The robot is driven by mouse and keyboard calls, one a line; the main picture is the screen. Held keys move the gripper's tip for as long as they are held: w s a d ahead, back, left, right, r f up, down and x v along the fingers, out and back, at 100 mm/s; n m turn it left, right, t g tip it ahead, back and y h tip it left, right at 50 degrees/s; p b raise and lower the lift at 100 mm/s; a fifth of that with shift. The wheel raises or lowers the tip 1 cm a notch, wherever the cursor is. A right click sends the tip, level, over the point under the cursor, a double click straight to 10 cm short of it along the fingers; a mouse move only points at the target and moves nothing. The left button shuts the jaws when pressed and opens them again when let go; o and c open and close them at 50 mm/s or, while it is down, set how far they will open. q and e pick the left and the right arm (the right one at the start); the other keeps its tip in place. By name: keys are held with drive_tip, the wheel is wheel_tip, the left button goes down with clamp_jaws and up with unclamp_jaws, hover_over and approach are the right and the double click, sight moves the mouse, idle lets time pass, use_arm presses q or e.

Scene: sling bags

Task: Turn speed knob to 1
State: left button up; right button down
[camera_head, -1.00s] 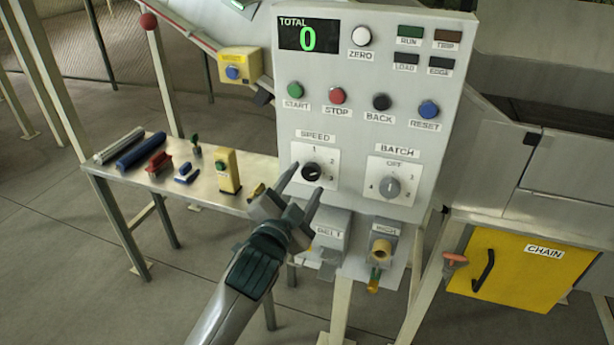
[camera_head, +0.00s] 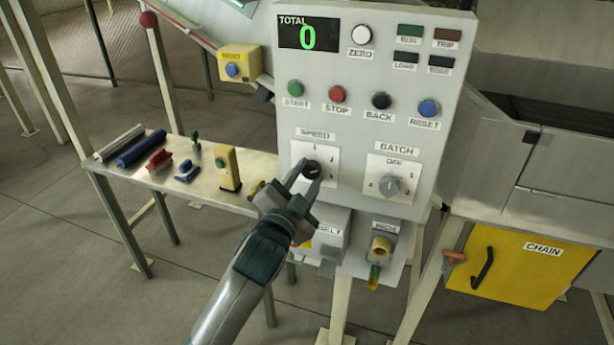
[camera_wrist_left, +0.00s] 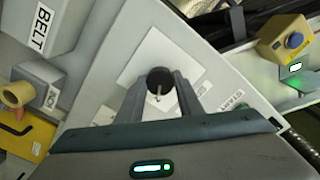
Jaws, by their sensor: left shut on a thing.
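The black speed knob (camera_head: 312,169) sits on a white plate with marks 1, 2 and 3, under the SPEED label on the grey panel (camera_head: 345,130). My left gripper (camera_head: 308,177) is at the knob, its two fingers on either side and shut on it. The left wrist view shows the knob (camera_wrist_left: 160,80) between the two fingertips, with a pale pointer line on its face. In the head view the fingers partly cover the knob, so I cannot tell its exact setting. My right gripper is not in view.
The BATCH knob (camera_head: 389,186) is to the right on the same panel. START (camera_head: 295,88), STOP (camera_head: 337,94), BACK (camera_head: 381,100) and RESET (camera_head: 428,109) buttons are above. The display (camera_head: 309,34) reads 0. A side table (camera_head: 205,195) at left holds brushes and other small items.

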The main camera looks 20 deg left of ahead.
use_arm(q)
drive_tip(key=shift+n, duration=0.4)
drive_tip(key=shift+n+p, duration=1)
drive_tip(key=shift+n, duration=0.2)
drive_tip(key=n+p, duration=0.2)
drive_tip(key=n, duration=0.1)
drive_tip(key=shift+n, duration=0.3)
drive_tip(key=n+p, duration=0.1)
drive_tip(key=n, duration=0.1)
drive_tip(key=shift+d+n+p, duration=0.1)
drive_tip(key=shift+n+p, duration=0.2)
drive_tip(key=shift+f+n+p, duration=0.1)
drive_tip(key=shift+n+p, duration=0.6)
drive_tip(key=shift+n, duration=0.6)
drive_tip(key=o, duration=1.1)
drive_tip(key=shift+c, duration=0.2)
